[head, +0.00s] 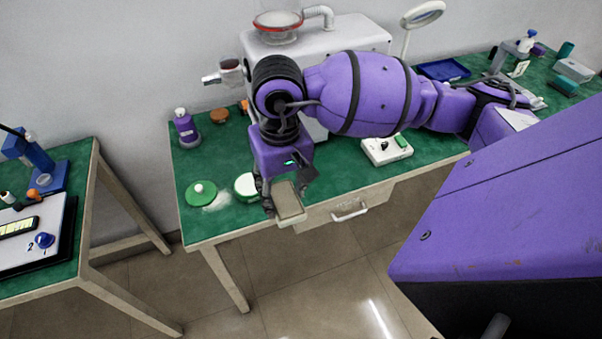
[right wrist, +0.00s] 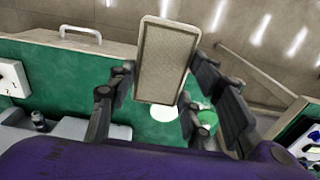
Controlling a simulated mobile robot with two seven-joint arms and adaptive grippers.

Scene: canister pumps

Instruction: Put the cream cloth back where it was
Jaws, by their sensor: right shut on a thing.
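The cream cloth (head: 287,200) shows as a stiff-looking beige rectangle with a pale rim. My right gripper (head: 285,190) is shut on it, with fingers on both of its long sides. In the head view the cloth is over the front edge of the green-topped bench (head: 232,220), above the drawer. In the right wrist view the cloth (right wrist: 165,62) stands out between the fingers (right wrist: 163,85), and a white round thing lies partly behind its end. I cannot tell whether the cloth touches the bench. My left gripper is not in view.
A green lid with a white knob (head: 201,190) and a white-topped round dish (head: 246,184) lie left of the gripper, near a pale patch (head: 218,202). A white switch box (head: 385,150) sits to the right. A drawer handle (head: 349,212) juts from the front.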

